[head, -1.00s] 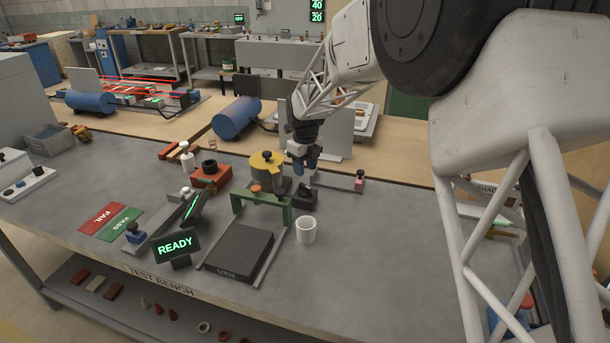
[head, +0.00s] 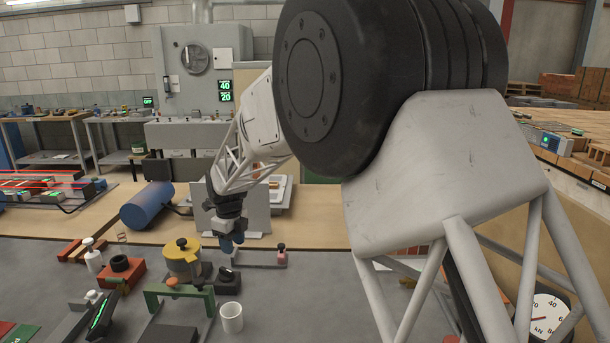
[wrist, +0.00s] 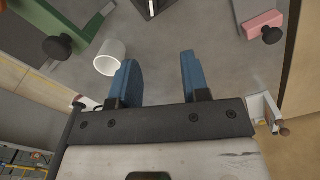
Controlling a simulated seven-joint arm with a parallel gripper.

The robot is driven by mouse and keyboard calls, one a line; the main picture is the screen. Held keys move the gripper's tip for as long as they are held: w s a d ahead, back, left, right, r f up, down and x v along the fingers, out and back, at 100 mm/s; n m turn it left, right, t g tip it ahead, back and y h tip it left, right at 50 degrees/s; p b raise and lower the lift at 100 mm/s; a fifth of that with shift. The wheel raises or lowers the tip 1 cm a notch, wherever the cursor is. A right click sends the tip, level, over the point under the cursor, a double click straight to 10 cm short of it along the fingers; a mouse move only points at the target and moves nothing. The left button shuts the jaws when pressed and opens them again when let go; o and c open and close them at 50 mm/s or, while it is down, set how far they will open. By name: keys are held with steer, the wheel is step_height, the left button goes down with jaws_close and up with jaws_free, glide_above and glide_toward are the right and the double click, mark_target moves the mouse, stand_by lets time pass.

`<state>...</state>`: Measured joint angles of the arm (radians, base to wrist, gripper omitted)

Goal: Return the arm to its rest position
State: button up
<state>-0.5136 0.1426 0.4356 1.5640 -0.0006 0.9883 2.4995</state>
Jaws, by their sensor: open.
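My gripper (head: 232,243) hangs at the end of my arm above the far part of the grey test bench (head: 300,310), in front of an upright grey panel. In the wrist view its two blue fingers (wrist: 155,80) are wide apart, with nothing between them. A white cup (head: 231,318) stands on the bench; it also shows left of the fingers in the wrist view (wrist: 109,57). A green bridge-shaped frame (head: 180,292) stands left of the cup. A yellow-topped pot (head: 182,259) stands behind it.
A black block (head: 228,281) sits below the gripper. A rail with a pink block (head: 281,256) lies to its right. A blue cylinder (head: 147,206) lies on the wooden bench behind. A dial gauge (head: 549,318) is at the lower right. Bare bench lies right of the cup.

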steer(key=s+d+r+n, duration=0.4)
steer(key=s+d, duration=0.2)
steer(key=d, duration=0.3)
steer(key=s+d+r+n+t, duration=0.1)
steer(key=s+d+r+n, duration=0.4)
steer(key=d, duration=0.4)
steer(key=s+d+r+n, duration=0.2)
steer(key=s+d+r, duration=0.2)
steer(key=s+d, duration=0.4)
steer(key=s+d+f+n, duration=0.1)
steer(key=s+d+n, duration=0.3)
steer(key=s, duration=0.3)
steer(key=s+d+f+n+t, duration=0.1)
steer(key=s+d+n, duration=0.2)
steer(key=s+d, duration=0.3)
steer(key=s+d+f+n, duration=0.1)
steer(key=s+d+n, duration=0.3)
steer(key=s, duration=0.6)
steer(key=shift+s+d+n, duration=0.25)
steer(key=shift+d+n, duration=0.05)
steer(key=shift+d, duration=0.2)
steer(key=shift+f, duration=0.1)
